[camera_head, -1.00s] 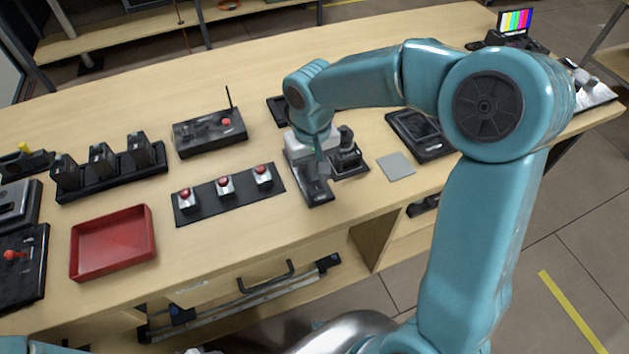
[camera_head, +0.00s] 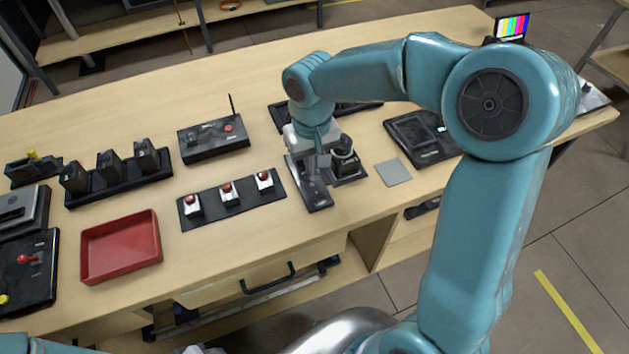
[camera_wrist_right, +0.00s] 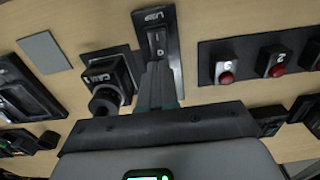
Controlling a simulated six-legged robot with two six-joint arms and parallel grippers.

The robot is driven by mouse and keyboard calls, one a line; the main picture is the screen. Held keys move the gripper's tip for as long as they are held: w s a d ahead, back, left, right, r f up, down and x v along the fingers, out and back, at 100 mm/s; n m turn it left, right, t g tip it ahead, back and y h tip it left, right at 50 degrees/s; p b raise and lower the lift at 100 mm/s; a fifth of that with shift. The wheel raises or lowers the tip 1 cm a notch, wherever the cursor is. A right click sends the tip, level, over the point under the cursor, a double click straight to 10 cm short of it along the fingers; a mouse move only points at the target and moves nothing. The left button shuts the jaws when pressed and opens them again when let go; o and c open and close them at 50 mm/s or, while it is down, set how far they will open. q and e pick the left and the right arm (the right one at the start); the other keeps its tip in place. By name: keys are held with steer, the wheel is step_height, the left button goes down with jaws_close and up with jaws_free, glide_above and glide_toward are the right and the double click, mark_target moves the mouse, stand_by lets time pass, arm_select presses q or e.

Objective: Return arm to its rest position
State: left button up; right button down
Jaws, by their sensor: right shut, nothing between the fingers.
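My right arm reaches in from the right over the table in the head view. Its gripper (camera_head: 319,166) points down, shut and empty, above a narrow black panel (camera_head: 318,197). I cannot tell whether the fingertips touch the panel. A black knob unit (camera_head: 343,148) stands right beside the gripper, and it also shows in the right wrist view (camera_wrist_right: 105,92). My left gripper is not in view.
A strip with several red buttons (camera_head: 230,195) lies left of the gripper. A red tray (camera_head: 121,247), a black box with an antenna (camera_head: 213,140) and a charger rack (camera_head: 117,172) are farther left. A grey square pad (camera_head: 393,172) and a black device (camera_head: 424,138) lie to the right.

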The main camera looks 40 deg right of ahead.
step_height(320, 180, up, 2)
steer(key=shift+r+p, duration=0.25)
steer(key=shift+p, duration=0.4)
steer(key=shift+s, duration=0.1)
